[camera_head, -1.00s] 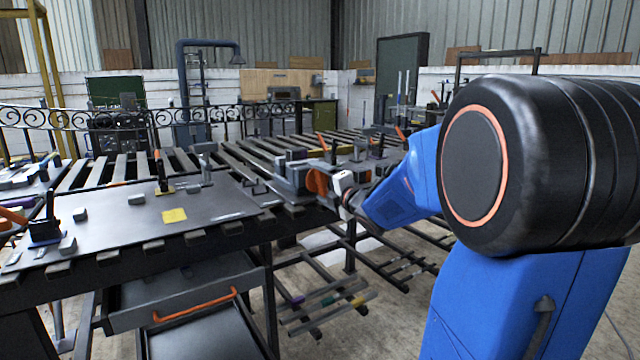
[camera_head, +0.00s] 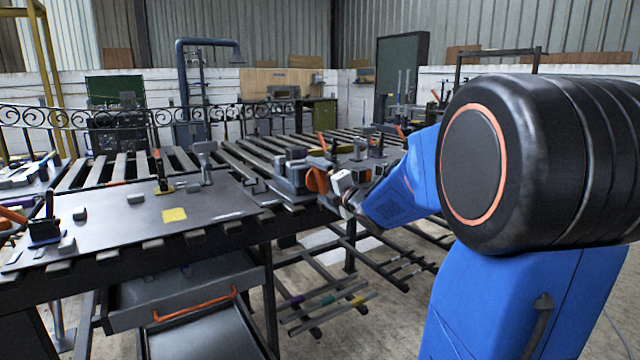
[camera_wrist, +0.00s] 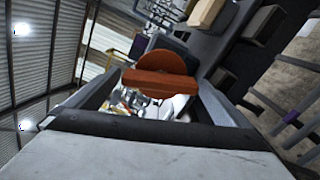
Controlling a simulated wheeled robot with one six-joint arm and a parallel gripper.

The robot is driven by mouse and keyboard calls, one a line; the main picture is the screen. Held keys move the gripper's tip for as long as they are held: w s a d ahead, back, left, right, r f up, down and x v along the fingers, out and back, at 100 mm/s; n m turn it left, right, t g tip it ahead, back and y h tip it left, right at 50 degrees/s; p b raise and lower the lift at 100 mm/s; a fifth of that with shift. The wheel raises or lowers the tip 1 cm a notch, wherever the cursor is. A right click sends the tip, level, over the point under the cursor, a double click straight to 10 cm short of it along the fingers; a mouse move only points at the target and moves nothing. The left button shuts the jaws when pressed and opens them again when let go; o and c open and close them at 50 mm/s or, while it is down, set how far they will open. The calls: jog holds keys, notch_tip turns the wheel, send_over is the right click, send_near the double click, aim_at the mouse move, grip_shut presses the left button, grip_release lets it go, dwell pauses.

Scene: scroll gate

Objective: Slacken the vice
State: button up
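The vice (camera_head: 290,185) is a grey block-like tool at the right end of the near bench, with an orange handwheel (camera_head: 317,180) on its right side. My gripper (camera_head: 330,182) is at the handwheel, coming in from the right, small and partly hidden by my own wrist. In the wrist view the orange handwheel (camera_wrist: 160,82) lies between the two grey fingers of my gripper (camera_wrist: 160,88). The fingers are spread to the wheel's width and appear to meet its two edges. The vice's jaws are too small to make out whether they hold anything.
The metal bench top (camera_head: 130,225) holds clamps, small grey blocks and a yellow square (camera_head: 174,214). A drawer with an orange handle (camera_head: 195,304) hangs below it. A slatted table (camera_head: 260,155) stands behind. Bars on a low rack (camera_head: 330,300) lie under my arm.

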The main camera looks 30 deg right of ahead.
jog(key=shift+s, duration=0.1)
jog(key=s, duration=1.7)
jog(key=shift+d, duration=0.3)
jog(key=s+a+f+m+g, duration=1.3)
jog(key=s+a+f+m, duration=0.4)
jog(key=s+m, duration=0.4)
jog(key=shift+s+a+f+m+h, duration=0.2)
jog(key=shift+a+f+m+h, duration=0.1)
jog(key=shift+a+f+m, duration=0.25)
jog(key=shift+a+r, duration=0.1)
jog(key=shift+r, duration=0.05)
